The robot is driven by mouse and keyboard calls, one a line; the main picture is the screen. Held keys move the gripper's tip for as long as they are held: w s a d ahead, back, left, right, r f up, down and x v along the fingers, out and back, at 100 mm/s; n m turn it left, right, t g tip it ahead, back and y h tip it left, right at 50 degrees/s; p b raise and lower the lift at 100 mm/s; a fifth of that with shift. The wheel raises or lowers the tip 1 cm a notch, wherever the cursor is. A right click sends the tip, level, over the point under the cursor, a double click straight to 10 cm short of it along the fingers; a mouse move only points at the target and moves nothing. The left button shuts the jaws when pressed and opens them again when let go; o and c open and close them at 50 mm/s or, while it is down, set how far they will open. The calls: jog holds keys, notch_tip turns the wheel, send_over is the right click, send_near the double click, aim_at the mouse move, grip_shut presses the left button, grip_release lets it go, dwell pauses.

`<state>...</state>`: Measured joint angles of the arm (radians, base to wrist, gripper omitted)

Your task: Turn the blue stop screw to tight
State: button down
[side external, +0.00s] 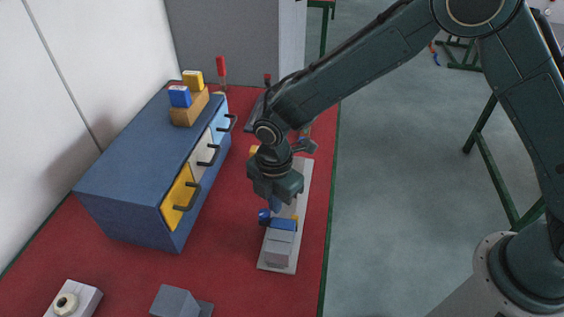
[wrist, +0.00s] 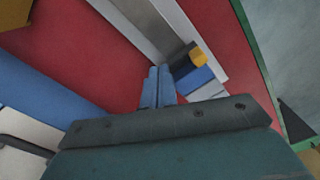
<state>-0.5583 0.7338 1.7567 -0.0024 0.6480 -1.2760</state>
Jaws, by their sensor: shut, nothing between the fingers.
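The blue block (wrist: 194,80) with a yellow part (wrist: 199,57) shows right of the fingertips there. The knob is not clearly visible in the wrist view.
A blue drawer cabinet (side external: 137,163) with yellow, white and light blue drawers stands to the left; its handles stick out towards my arm. Blue (side external: 180,97) and yellow (side external: 192,80) blocks sit on top. Grey blocks lie at the front. Red table (side external: 225,270) is clear between.

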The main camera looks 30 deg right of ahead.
jog(key=shift+r, duration=0.1)
jog(key=shift+r, duration=2.9)
jog(key=shift+w+a+r, duration=0.15)
jog(key=shift+w+r, duration=0.1)
jog(key=shift+w, duration=0.25)
jog(key=shift+w+a+r, duration=0.15)
jog(key=shift+w+r, duration=0.05)
jog(key=shift+w, duration=0.25)
jog(key=shift+f, duration=0.15)
jog(key=shift+f, duration=3.3)
jog(key=shift+s+a, duration=0.2)
jog(key=shift+a, duration=0.05)
